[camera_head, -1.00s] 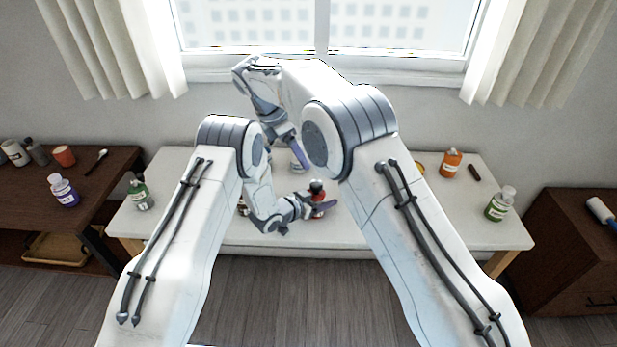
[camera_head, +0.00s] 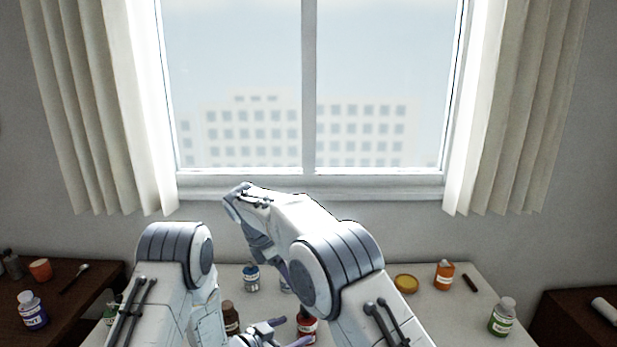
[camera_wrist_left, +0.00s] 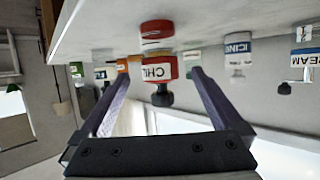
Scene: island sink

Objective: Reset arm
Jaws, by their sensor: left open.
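My left gripper (camera_head: 292,331) is low in the head view, beside a red bottle (camera_head: 307,328) on the white table. In the left wrist view, which is upside down, its two fingers (camera_wrist_left: 158,76) are spread apart. The red bottle (camera_wrist_left: 160,67) with a black cap shows between them; I cannot tell if they touch it. My right arm crosses the middle of the head view toward the left. Its gripper (camera_head: 282,268) points down over the table, partly hidden behind the arm, so its opening is unclear.
The white table (camera_head: 452,312) also holds a blue-labelled bottle (camera_head: 251,279), a brown bottle (camera_head: 231,318), a yellow dish (camera_head: 406,284), an orange jar (camera_head: 444,275) and a green bottle (camera_head: 502,316). Dark side tables stand left and right. A window (camera_head: 308,90) with curtains is behind.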

